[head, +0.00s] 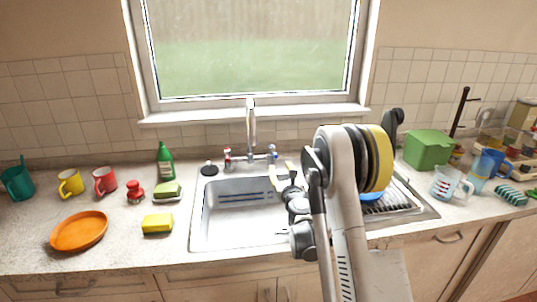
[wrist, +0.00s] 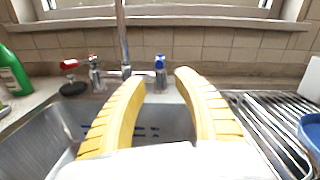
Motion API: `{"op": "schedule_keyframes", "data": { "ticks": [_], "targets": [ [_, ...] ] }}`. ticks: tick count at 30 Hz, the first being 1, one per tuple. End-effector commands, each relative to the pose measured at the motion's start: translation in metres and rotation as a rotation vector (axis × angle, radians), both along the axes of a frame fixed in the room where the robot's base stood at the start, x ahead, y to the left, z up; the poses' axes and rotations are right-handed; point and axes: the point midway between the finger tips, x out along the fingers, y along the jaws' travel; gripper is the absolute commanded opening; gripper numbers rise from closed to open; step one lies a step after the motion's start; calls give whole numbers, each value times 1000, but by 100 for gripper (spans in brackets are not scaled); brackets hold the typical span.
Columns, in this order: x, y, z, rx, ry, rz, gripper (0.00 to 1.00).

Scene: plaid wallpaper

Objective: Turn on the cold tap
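The cold tap, with a blue marking, stands at the back right of the sink; it shows in the wrist view (wrist: 160,64) and the head view (head: 272,151). The hot tap, with a red marking (head: 228,156), is on the left of the tall spout (head: 251,125). My gripper (head: 281,170) is over the sink, in front of the cold tap. In the wrist view, its two yellow fingers (wrist: 160,77) are spread apart and empty. The cold tap shows beyond the gap between the fingertips, apart from them.
The metal sink (head: 200,215) lies below my gripper. A green bottle (head: 165,160), sponge (head: 157,223) and orange plate (head: 79,231) are on the left counter. The drying rack (wrist: 255,118) is right of the sink. The window (head: 250,50) is behind the spout.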

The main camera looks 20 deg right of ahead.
Motion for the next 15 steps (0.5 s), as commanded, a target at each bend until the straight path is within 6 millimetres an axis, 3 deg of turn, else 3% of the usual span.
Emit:
{"op": "schedule_keyframes", "data": {
  "ticks": [9, 15],
  "targets": [
    [59, -14, -2, -4, 1, 3, 37],
    [87, -21, -1, -5, 1, 3, 37]
  ]
}}
